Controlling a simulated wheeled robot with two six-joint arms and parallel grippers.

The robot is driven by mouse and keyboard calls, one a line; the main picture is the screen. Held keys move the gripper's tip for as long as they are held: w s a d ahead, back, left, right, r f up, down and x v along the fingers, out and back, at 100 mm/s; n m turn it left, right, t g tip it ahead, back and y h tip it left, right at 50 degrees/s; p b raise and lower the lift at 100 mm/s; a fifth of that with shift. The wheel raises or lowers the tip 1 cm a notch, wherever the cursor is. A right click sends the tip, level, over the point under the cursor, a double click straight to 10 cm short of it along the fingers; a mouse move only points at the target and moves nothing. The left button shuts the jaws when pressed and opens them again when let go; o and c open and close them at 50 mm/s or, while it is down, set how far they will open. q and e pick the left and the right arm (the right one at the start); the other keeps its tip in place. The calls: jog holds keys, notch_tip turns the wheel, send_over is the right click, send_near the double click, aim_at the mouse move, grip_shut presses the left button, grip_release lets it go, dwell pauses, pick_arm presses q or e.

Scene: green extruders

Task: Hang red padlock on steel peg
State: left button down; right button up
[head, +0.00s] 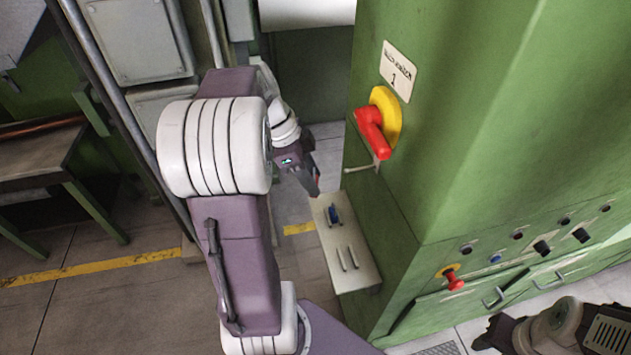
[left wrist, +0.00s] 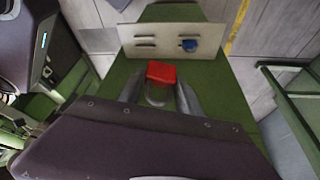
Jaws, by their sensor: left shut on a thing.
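My left gripper (head: 314,183) is shut on the red padlock, held in the air beside the green cabinet. In the left wrist view the padlock's red body (left wrist: 161,73) shows beyond the fingertips, and its grey shackle (left wrist: 156,97) lies between the fingers (left wrist: 158,92). In the head view only a sliver of red (head: 317,181) shows; the gripper hides the rest. A thin steel peg (head: 360,169) sticks out from the cabinet below the red switch handle (head: 371,132), apart from the padlock. My right gripper (head: 490,335) is at the lower right; its jaws are unclear.
A pale board (head: 329,238) below my left gripper carries a blue padlock (head: 334,214) and two metal pegs (head: 347,257). The board also shows in the left wrist view (left wrist: 166,33). The green cabinet (head: 480,130) fills the right side. A bench (head: 40,160) stands far left.

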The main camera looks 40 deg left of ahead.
aim_at(351, 171)
pick_arm(q)
jog(key=shift+w+d, duration=0.25)
jog(key=shift+d, duration=0.1)
jog(key=shift+w+a+f, duration=0.1)
jog(key=shift+w+f, duration=0.05)
jog(key=shift+w, duration=0.2)
jog(key=w+d, duration=0.1)
jog(key=w+d+p, duration=0.1)
jog(key=w+d, duration=0.2)
jog(key=w, duration=0.1)
jog(key=shift+d+f+p, duration=0.25)
jog(key=shift+d+p, duration=0.15)
jog(key=shift+w+d+f+b, duration=0.25)
jog(key=shift+w+d+b, duration=0.1)
jog(key=shift+w, duration=0.15)
pick_arm(e)
jog(key=shift+s+a+r, duration=0.1)
jog(key=shift+a+r, duration=0.1)
jog(key=shift+r, duration=0.4)
